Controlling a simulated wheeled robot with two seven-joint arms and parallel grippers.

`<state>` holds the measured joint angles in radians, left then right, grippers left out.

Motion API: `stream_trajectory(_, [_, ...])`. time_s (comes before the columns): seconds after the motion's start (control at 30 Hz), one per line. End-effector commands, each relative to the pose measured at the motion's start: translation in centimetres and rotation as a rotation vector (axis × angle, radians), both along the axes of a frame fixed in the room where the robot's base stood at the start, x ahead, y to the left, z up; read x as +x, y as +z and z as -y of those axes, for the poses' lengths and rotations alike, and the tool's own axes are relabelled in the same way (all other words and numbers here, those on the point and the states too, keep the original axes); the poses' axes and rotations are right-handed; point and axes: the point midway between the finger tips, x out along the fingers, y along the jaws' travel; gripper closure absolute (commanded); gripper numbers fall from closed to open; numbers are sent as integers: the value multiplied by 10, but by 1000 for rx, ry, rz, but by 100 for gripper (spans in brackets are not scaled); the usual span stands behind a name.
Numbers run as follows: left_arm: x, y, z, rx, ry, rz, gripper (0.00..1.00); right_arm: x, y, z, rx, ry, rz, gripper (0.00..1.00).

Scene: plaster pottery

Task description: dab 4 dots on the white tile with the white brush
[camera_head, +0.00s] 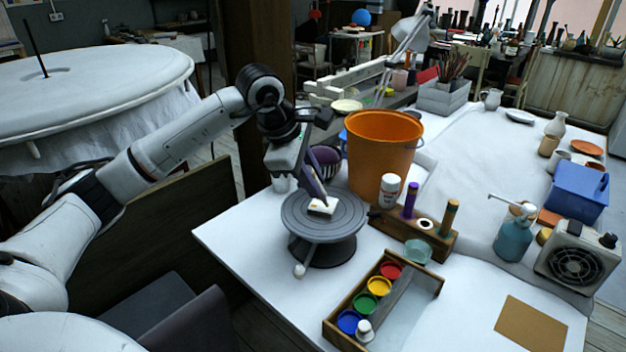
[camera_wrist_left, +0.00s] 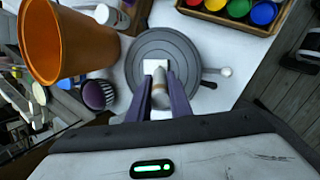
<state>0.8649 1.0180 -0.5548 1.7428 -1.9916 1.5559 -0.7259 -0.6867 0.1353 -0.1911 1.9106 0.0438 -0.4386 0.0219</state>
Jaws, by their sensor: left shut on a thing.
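The white tile (camera_head: 320,208) lies on the grey round turntable (camera_head: 300,228) near the table's left edge. In the wrist view the tile (camera_wrist_left: 151,66) shows just beyond my fingertips. My left gripper (camera_head: 316,192) is over the tile, pointing down. In the wrist view its purple fingers (camera_wrist_left: 160,92) are shut on the white brush (camera_wrist_left: 159,84), whose pale, tan-banded end shows between them. The brush tip overlaps the tile in view; I cannot tell whether it touches. Any marks on the tile are too small to tell. My right gripper is not in view.
A wooden holder (camera_head: 440,240) bears purple and brown upright handles. An orange bucket (camera_head: 380,160) and a striped purple bowl (camera_wrist_left: 94,94) stand close behind the turntable.

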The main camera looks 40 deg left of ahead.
Motion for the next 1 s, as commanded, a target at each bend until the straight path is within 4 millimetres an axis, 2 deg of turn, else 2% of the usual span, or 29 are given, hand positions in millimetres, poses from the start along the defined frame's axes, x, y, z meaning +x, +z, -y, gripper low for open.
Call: stream_trajectory(1.0, [0, -10, 0, 0, 0, 1, 100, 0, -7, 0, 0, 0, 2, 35])
